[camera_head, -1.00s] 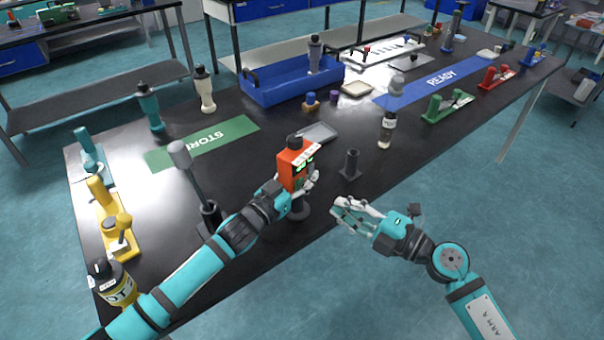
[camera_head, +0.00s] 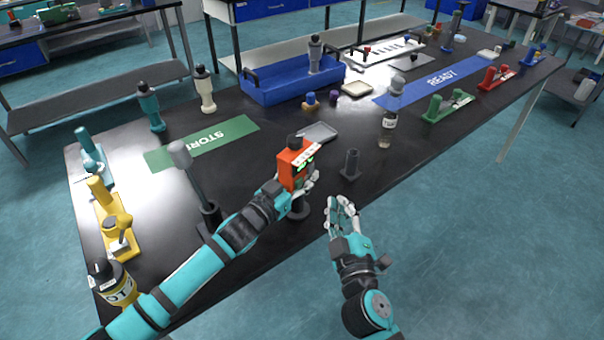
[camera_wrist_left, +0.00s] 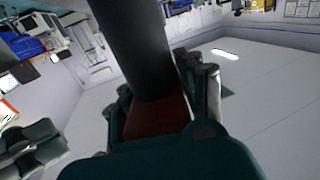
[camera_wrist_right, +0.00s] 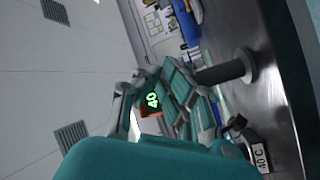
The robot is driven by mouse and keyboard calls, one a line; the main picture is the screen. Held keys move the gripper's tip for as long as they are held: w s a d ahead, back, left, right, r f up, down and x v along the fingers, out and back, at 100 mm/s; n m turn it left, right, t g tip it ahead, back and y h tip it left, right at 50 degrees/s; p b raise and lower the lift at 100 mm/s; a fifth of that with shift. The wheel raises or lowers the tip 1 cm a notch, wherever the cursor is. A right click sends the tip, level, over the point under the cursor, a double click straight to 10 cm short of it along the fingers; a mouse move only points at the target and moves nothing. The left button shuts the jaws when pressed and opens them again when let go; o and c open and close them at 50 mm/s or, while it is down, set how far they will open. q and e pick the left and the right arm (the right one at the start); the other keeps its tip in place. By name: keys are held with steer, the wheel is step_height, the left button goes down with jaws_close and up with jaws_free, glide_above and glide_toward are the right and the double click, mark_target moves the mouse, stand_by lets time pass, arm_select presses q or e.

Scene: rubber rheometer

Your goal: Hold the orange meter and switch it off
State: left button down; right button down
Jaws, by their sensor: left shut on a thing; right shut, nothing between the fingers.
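The orange meter (camera_head: 291,168) is upright near the front edge of the black bench, with a black knob on top and lit green marks on its face. My left gripper (camera_head: 302,181) is shut on it; the fingers partly hide its lower body. In the left wrist view its reddish body (camera_wrist_left: 157,118) fills the space between the fingers, below a dark cylinder. My right gripper (camera_head: 343,207) is shut and empty, to the right of the meter and apart from it.
A dark round-based stand (camera_head: 299,210) is just below the meter. A small dark post (camera_head: 351,164) stands to its right, and a grey tray (camera_head: 318,132) lies behind. A tall grey-headed tool (camera_head: 196,180) stands left. Floor is clear in front.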

mark_target(308, 173)
steer(key=w+a, duration=0.3)
steer(key=a, duration=0.1)
steer(key=shift+w+a, duration=0.35)
steer(key=shift+w, duration=0.05)
stand_by(1.2)
steer(key=shift+w+a, duration=0.25)
steer(key=shift+a, duration=0.1)
steer(key=shift+w+a, duration=0.2)
steer(key=shift+a, duration=0.05)
stand_by(0.6)
steer(key=shift+s+d, duration=0.5)
steer(key=shift+d, duration=0.1)
steer(key=s+d, duration=0.3)
steer(key=d, duration=0.1)
steer(key=shift+s+d, duration=0.35)
steer(key=shift+s, duration=0.05)
stand_by(0.3)
